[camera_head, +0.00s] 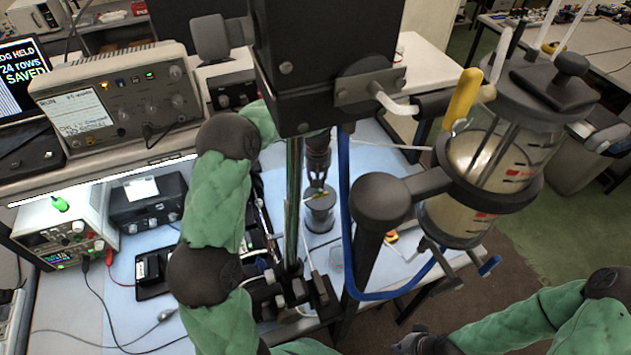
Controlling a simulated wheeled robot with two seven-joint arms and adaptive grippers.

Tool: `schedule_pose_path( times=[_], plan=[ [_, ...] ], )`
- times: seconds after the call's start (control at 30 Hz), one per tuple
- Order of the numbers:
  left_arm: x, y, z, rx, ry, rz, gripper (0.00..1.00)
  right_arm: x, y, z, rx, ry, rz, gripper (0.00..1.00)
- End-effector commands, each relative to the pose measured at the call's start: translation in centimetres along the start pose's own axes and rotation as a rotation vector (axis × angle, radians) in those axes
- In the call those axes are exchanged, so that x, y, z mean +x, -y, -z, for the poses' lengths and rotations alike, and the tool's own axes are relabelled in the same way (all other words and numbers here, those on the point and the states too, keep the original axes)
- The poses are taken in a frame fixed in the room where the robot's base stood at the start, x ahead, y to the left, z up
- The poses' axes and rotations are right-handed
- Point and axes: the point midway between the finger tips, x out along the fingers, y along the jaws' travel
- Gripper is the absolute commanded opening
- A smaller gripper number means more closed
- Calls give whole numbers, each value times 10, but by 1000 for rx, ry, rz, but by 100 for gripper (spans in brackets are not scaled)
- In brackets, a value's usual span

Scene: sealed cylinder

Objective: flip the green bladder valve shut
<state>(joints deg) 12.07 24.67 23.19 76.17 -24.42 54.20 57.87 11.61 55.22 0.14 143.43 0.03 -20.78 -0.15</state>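No green bladder valve handle can be made out in the head view. A clear cylinder vessel (455,215) with dark bands stands at right; a yellow lever (463,97) rises beside it and a blue-tipped lever (488,266) sits below. My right gripper (408,344) is dark and small at the bottom edge, below the vessel and apart from it; its finger opening is unclear. My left arm curves up at the left and passes behind the black housing. What seems to be my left gripper (318,172) points down behind the metal post, above a small grey cylinder (319,212); its fingers are unclear.
The black housing (325,60), metal post (294,200) and blue tube (350,230) stand between the arms. Bench instruments (120,100) and a power supply (65,235) with a green piece (60,204) crowd the left. Open floor (570,220) lies at right.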

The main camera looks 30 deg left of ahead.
Motion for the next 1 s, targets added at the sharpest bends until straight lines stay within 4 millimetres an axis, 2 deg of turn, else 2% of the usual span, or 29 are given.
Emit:
schedule_pose_path(
  times=[0.3, 0.8, 0.83, 0.9, 1.0],
  plan=[
    [-1, -4, 0, 108, -1, -1, 0, 2, -1, 0, 0, 0, 0, 0],
    [-1, -4, 0, 127, -2, -1, 0, 2, -1, 0, 0, 0, 0, 0],
    [-1, -4, 0, 127, -2, -1, 26, 2, -1, 0, 0, 0, 0, 0],
    [-1, -4, 0, 127, -2, -1, 46, 2, -1, 0, 0, 0, 0, 0],
    [-1, -4, 0, 126, -1, -1, 48, 2, -1, 0, 0, 0, 0, 0]
  ],
)
